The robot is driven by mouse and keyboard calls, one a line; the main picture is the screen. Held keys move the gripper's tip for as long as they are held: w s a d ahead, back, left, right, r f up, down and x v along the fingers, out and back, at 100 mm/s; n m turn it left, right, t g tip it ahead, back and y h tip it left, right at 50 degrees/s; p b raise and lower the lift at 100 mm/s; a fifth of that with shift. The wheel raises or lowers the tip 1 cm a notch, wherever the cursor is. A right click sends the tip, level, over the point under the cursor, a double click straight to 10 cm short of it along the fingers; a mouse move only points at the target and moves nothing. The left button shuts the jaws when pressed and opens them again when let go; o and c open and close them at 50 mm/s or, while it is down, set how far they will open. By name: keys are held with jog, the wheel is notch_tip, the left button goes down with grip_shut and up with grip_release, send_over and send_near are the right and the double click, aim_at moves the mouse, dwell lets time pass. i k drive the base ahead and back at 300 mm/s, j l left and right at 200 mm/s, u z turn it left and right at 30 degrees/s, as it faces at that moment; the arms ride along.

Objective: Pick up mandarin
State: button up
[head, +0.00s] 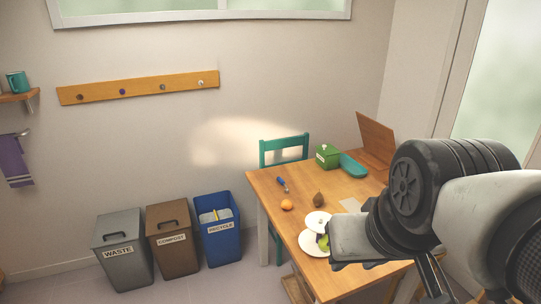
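The mandarin (286,204) is a small orange ball on the near left part of the wooden table (263,188), close to its left edge. Nothing touches it. My arm (405,195) fills the right side of the head view, in front of the table's right part. What looks like part of my gripper (432,280) is a set of dark bars at the bottom edge, well to the right of the mandarin. Its fingertips cannot be made out, so its opening is unclear.
Near the mandarin are a blue-handled utensil (282,184), a dark pear-like fruit (318,199) and white plates (311,245) with a green fruit (323,242). Bins (173,242) line the wall.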

aim_at(286, 205)
jog(key=j+z, duration=0.2)
jog(key=j, duration=0.35)
jog(key=j+z, duration=0.25)
jog(key=j, duration=0.3)
jog(key=i+j+z, duration=0.15)
jog(key=j, duration=0.2)
jog(key=i+j+z, duration=0.15)
jog(key=j, duration=0.2)
jog(key=j+z, duration=0.15)
jog(key=j, duration=0.2)
jog(key=i+j+z, duration=0.3)
jog(key=i+j, duration=0.2)
jog(key=j, duration=0.15)
jog(key=i+j+z, duration=0.15)
jog(key=j, duration=0.25)
jog(key=i+j+z, duration=0.4)
jog(key=i+j, duration=0.25)
jog(key=j, duration=0.1)
